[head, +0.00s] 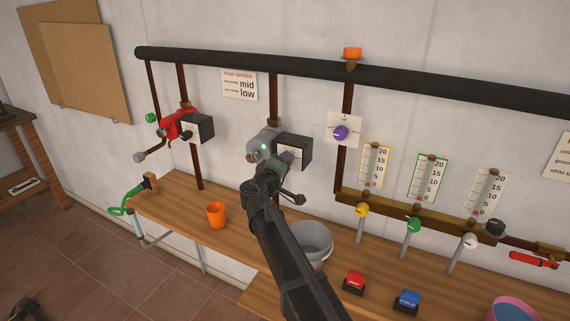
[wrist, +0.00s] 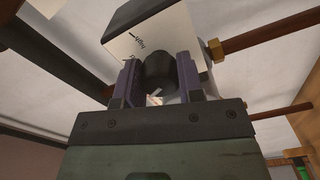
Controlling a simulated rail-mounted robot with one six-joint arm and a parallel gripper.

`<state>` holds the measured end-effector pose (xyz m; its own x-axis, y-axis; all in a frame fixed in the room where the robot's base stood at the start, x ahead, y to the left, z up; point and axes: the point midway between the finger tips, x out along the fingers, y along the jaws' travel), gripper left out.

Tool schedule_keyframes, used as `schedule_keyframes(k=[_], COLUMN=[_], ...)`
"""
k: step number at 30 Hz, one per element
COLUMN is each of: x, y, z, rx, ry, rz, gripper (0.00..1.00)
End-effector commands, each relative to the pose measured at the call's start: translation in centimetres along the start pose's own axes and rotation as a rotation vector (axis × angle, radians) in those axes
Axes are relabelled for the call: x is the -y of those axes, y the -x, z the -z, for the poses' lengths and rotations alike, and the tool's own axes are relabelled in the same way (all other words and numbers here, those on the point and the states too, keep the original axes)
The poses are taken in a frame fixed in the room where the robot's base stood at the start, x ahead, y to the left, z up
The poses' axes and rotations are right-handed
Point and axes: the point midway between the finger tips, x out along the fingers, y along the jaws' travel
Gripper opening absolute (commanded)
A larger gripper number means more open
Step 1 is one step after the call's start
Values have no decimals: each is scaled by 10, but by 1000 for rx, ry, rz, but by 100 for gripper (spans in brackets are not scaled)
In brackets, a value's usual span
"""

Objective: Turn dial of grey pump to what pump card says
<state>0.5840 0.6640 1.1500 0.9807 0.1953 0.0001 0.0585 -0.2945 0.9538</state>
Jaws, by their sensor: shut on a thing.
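The grey pump (head: 262,140) is on a vertical brown pipe, with a black control box (head: 296,149) on its right. In the wrist view the box (wrist: 133,17) shows a pale front with the marking "high" on it. My gripper (head: 287,159) is at the front of this box. In the wrist view my gripper (wrist: 158,80) has its two purple fingers on either side of the black dial (wrist: 160,70) and is shut on it. The dial's pointer is hidden. The pump card (head: 239,85) on the wall reads "mid" above "low"; its small row labels are hard to read.
A red pump (head: 178,123) with its own black box stands to the left. An orange cup (head: 216,214) and a grey bucket (head: 311,243) stand on the wooden bench below my arm. Gauges with coloured valves and a purple knob (head: 341,132) are to the right.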

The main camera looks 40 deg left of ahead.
Motion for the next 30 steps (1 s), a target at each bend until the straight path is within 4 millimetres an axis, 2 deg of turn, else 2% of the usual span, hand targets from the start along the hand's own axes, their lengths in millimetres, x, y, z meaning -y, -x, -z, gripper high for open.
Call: schedule_keyframes(k=[17,18,23,30], x=[0,0,0,0], y=[0,0,0,1], z=[0,0,0,0], rx=[1,1,0,0], ry=[-46,-46,-45,-44], rz=[1,1,1,0], gripper=[11,36,60,60])
